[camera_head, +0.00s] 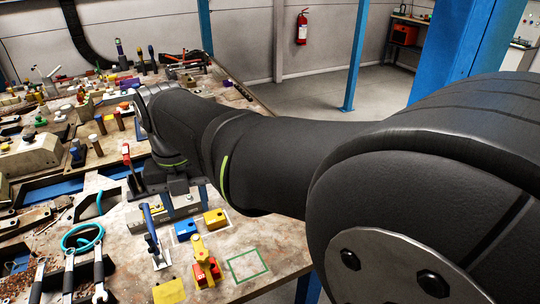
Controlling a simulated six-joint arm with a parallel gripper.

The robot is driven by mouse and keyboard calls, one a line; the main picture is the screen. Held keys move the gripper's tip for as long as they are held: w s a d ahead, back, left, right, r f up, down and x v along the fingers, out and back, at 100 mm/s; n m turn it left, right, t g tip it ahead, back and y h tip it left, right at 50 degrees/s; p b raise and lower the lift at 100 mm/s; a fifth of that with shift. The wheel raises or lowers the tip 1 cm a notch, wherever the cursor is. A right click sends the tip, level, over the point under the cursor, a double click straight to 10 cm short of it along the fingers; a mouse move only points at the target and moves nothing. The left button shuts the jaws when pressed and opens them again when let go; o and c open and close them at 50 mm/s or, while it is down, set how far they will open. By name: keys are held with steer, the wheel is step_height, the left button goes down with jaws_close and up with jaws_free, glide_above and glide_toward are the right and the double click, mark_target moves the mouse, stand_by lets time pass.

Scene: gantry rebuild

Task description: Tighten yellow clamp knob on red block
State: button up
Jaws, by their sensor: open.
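A yellow clamp (201,252) with an upright yellow knob stands on a red block (207,275) near the front of the workbench. The clamp sits against the block's top; how tight it is cannot be told. My dark arm crosses the picture from the right and bends down at the left, above and behind the clamp. I cannot make out my gripper's fingers. No part of my arm touches the clamp or the red block.
A green square outline (247,265) marks bare bench right of the clamp. A yellow block (215,220), a blue block (186,230), a blue-handled clamp (152,236) and a yellow pad (169,292) stand close by. Tools with a teal cable (82,238) lie left.

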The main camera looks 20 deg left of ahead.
mark_target(202, 254)
step_height(202, 254, down, 16)
stand_by(0.4)
steer(key=c, duration=0.8)
